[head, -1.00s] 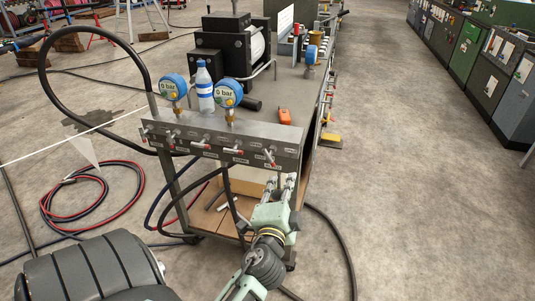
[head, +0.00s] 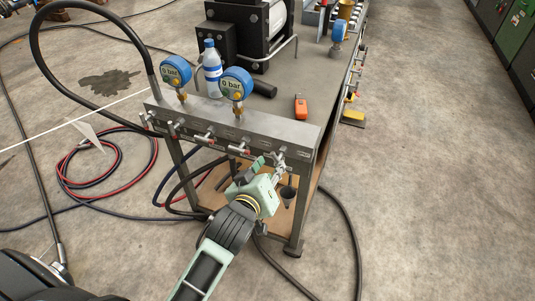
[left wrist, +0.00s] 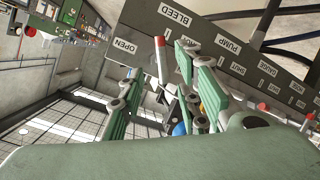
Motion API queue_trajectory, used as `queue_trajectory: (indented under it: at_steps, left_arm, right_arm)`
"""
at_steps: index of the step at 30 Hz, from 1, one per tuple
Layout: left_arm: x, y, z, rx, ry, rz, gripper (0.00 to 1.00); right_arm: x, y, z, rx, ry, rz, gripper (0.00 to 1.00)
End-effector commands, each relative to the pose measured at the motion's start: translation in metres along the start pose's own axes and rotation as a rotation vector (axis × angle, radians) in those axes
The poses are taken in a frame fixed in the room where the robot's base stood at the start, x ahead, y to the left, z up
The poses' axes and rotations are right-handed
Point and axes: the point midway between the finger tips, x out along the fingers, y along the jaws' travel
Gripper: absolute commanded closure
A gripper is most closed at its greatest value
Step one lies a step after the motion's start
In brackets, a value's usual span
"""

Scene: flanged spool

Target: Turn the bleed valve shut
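The bleed valve lever (left wrist: 160,62) is a pale handle with a red tip. In the left wrist view it stands near the BLEED label (left wrist: 175,15) and the OPEN label (left wrist: 125,46), both upside down. It belongs to the grey valve panel (head: 292,128) on the cart; in the head view my gripper partly hides that end. My left gripper (head: 270,161) is at the panel's right end. In the left wrist view its fingers (left wrist: 158,78) are apart, one on each side of the lever; I cannot tell whether either touches it. My right gripper is not in view.
Several other red-tipped levers line the panel to the left. Two blue gauges (head: 236,83) stand above it, with a water bottle (head: 212,65) behind. An orange device (head: 300,106) lies on the cart top. Black hoses hang below; floor at right is mostly clear.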

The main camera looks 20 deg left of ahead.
Motion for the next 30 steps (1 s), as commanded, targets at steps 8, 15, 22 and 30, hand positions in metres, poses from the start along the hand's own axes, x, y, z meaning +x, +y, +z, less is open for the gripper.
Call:
queue_trajectory:
  at_steps: [8,15,22,30]
  left_arm:
    - [0.045,0.000,-0.002,0.006,0.003,-0.001,0.69]
    - [0.061,-0.001,-0.001,0.005,0.002,-0.002,0.69]
    - [0.062,-0.001,-0.001,0.005,0.002,-0.002,0.69]
    - [0.061,-0.001,-0.001,0.005,0.003,-0.002,0.92]
  right_arm:
    - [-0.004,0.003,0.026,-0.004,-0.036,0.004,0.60]
    - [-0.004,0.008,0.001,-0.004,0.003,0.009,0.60]
    - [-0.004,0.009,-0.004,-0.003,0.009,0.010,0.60]
    - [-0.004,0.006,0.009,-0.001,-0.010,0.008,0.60]
